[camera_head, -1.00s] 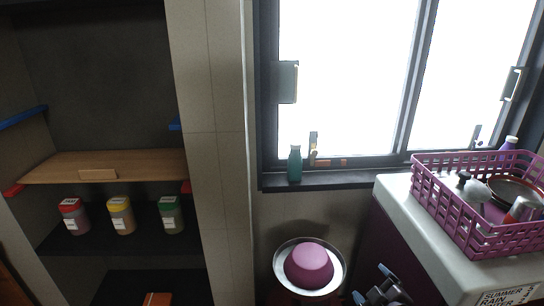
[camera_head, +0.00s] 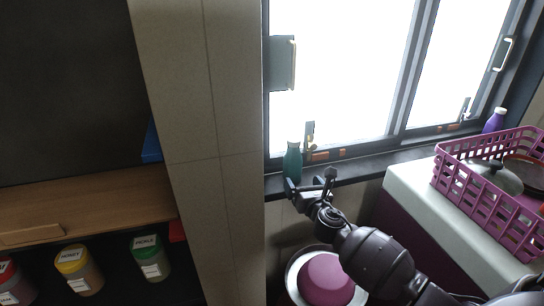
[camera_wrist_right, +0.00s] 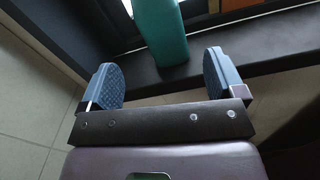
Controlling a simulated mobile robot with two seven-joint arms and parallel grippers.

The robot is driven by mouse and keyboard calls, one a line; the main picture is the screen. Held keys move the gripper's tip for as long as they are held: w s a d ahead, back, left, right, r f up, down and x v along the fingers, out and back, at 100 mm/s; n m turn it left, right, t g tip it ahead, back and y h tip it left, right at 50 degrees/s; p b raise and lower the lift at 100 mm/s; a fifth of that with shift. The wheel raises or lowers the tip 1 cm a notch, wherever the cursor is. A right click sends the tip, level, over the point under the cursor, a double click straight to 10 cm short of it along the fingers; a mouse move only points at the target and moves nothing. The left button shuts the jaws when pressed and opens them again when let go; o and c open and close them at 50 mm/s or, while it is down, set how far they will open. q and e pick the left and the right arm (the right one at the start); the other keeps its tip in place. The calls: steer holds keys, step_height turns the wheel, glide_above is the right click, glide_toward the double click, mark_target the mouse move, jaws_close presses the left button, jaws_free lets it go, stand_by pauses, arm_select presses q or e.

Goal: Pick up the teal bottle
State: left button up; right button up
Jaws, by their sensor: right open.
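The teal bottle (camera_head: 292,161) stands upright at the left end of the dark window sill. My right gripper (camera_head: 311,182) is open and empty, just in front of the sill and close to the bottle's lower part. In the right wrist view, the teal bottle (camera_wrist_right: 160,28) is ahead of the two spread blue finger pads, roughly centred between them. The open right gripper (camera_wrist_right: 163,78) shows no contact with it there. The bottle's top is cut off in that view. My left gripper is not in view.
A small upright item (camera_head: 310,136) and orange pieces lie by the window frame, right of the bottle. A purple bowl (camera_head: 326,279) sits below the sill. A purple basket (camera_head: 478,208) is on the right counter. The wall pillar (camera_head: 222,150) stands to the left.

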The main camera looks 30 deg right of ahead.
mark_target(295, 171)
steer(key=w, duration=0.1)
steer(key=w+d+n, duration=0.1)
steer(key=w, duration=0.1)
steer(key=shift+w+d+n+b, duration=0.25)
steer(key=shift+n+b, duration=0.05)
steer(key=shift+b, duration=0.1)
steer(key=shift+w, duration=0.55)
steer(key=x, duration=0.3)
steer(key=b+x, duration=0.1)
steer(key=shift+w+f, duration=0.2)
steer(key=shift+f, duration=0.05)
steer(key=shift+w+d+r, duration=0.1)
steer(key=shift+w, duration=0.25)
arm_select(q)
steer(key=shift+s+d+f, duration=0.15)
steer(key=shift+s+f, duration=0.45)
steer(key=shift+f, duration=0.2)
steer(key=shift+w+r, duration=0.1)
arm_select(e)
steer(key=c, duration=1)
